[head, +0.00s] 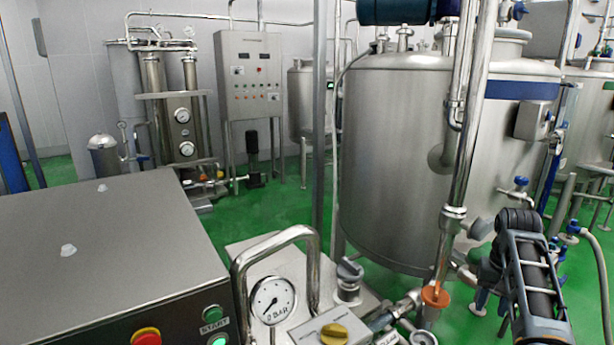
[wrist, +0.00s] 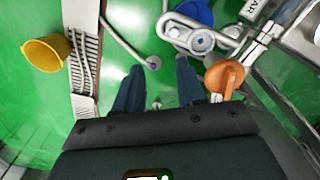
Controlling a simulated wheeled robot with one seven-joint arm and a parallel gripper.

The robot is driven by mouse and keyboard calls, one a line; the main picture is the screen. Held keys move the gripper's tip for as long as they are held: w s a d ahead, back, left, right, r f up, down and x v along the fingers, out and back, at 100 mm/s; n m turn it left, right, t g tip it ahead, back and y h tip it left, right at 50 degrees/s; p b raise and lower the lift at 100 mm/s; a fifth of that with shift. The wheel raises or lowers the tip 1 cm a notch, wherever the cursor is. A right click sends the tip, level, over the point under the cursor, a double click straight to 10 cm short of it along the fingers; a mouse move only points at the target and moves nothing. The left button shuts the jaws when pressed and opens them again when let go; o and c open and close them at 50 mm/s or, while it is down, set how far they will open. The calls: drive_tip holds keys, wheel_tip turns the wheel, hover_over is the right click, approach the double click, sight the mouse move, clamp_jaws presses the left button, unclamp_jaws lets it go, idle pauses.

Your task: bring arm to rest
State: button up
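My gripper (wrist: 160,78) shows in the wrist view with its two dark blue fingers spread apart. Nothing is between them except green floor and a pale pipe end beyond. An orange valve handle (wrist: 225,78) is just right of the right finger; I cannot tell the gap in depth. In the head view my dark arm (head: 535,275) reaches up from the bottom right, in front of the large steel tank (head: 400,165). The gripper fingers cannot be made out there.
The orange handle (head: 435,297) is on pipework left of my arm. A pressure gauge (head: 272,300) and steel cabinet (head: 110,255) stand at the front left. A yellow bucket (wrist: 45,53) stands by a floor drain grate (wrist: 85,75). Green floor (head: 290,210) is open behind the cabinet.

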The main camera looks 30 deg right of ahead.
drive_tip(key=s+a+f+n+t+h, duration=0.1)
drive_tip(key=s+a+f+n+t, duration=0.1)
drive_tip(key=a+f, duration=0.6)
drive_tip(key=s+a+f+n+t+h, duration=0.2)
drive_tip(key=s+a+f, duration=0.1)
drive_tip(key=a+f, duration=0.55)
drive_tip(key=s+a+r+n+t, duration=0.1)
drive_tip(key=s+a+n+t, duration=0.1)
drive_tip(key=s+a, duration=0.5)
drive_tip(key=s+a+r+n+t+y, duration=0.1)
drive_tip(key=s+a+r+t, duration=0.2)
drive_tip(key=s+a+r, duration=0.2)
drive_tip(key=s+a+r+n+t+y, duration=0.1)
drive_tip(key=s+a+r+n+t, duration=0.1)
drive_tip(key=s+a+r, duration=0.4)
drive_tip(key=s+a+r+n+t+y, duration=0.1)
drive_tip(key=s+a+r+t, duration=0.2)
drive_tip(key=r, duration=1.1)
drive_tip(key=s+a, duration=0.3)
drive_tip(key=a, duration=0.1)
drive_tip(key=shift+a+n+t+b, duration=0.3)
drive_tip(key=shift+a+n, duration=0.1)
drive_tip(key=shift+s+r, duration=0.1)
